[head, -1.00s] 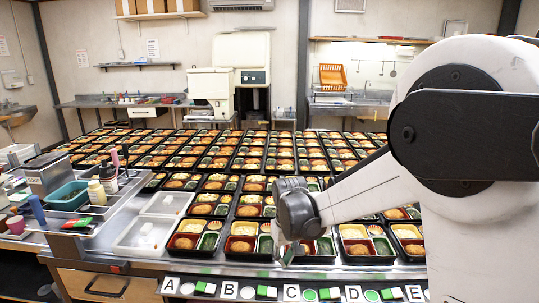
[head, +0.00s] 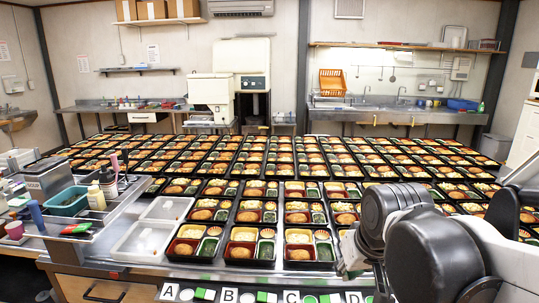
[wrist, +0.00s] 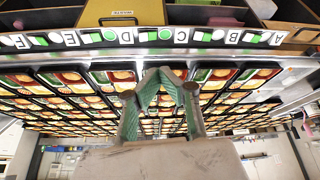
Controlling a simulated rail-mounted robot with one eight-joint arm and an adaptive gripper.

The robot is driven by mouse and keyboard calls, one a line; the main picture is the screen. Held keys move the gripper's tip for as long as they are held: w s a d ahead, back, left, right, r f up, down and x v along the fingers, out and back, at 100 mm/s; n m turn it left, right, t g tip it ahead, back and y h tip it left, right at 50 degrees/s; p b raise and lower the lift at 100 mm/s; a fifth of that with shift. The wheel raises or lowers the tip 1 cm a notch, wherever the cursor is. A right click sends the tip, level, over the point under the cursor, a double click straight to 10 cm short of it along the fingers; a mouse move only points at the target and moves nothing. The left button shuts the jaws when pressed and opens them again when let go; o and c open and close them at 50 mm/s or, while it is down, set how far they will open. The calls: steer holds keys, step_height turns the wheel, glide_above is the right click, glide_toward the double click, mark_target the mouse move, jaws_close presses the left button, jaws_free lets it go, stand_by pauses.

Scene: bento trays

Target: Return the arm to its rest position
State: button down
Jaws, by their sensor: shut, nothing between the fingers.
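My gripper (wrist: 162,76) is shut and empty in the wrist view, its two green-grey fingers meeting at the tips above the rows of bento trays. The wrist view is upside down, with the lettered counter edge at the top. In the head view my arm is folded low at the right, with the dark rounded wrist (head: 398,210) over the front right trays. The fingers cannot be made out clearly there.
Many black bento trays (head: 267,250) fill the counter. Two empty white bins (head: 142,238) stand left of them. Lettered labels (head: 228,295) run along the front edge. A soup station (head: 50,172) and bottles stand at the left.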

steer(key=s+d+m+t, duration=0.1)
steer(key=s+d+t, duration=0.1)
steer(key=s, duration=0.7)
steer(key=shift+s+d+f+m, duration=0.2)
steer(key=shift+d+f+m, duration=0.15)
steer(key=shift+d, duration=0.45)
